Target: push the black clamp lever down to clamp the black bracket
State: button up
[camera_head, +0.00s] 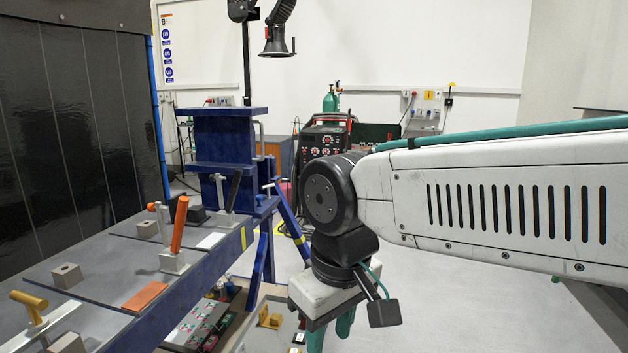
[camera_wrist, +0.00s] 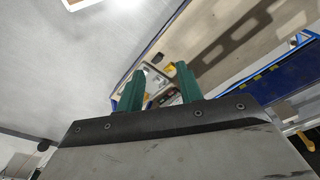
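The black clamp lever (camera_head: 234,189) stands nearly upright, tilted slightly right, at the far end of the blue jig table. A small black part (camera_head: 196,213), apparently the black bracket, sits just left of its clamp; its details are too small to tell. My gripper (camera_head: 331,331) hangs low beyond the table's right side, well right of and below the lever and away from it. In the wrist view its two green fingers (camera_wrist: 160,82) are apart with nothing between them. Neither the lever nor the bracket can be made out there.
The jig table (camera_head: 190,272) also bears an orange lever (camera_head: 179,224), a yellow lever (camera_head: 29,299), metal blocks and an orange plate (camera_head: 145,297). A blue upright frame (camera_head: 224,140) stands behind the black lever. A lower shelf holds trays (camera_head: 262,325).

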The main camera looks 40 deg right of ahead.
aim_at(234, 186)
jog(key=z, duration=0.25)
jog(key=k, duration=0.65)
jog(key=z, duration=0.8)
jog(key=i, duration=1.1)
jog(key=u, duration=0.6)
jog(key=i, duration=0.45)
jog(key=u, duration=0.55)
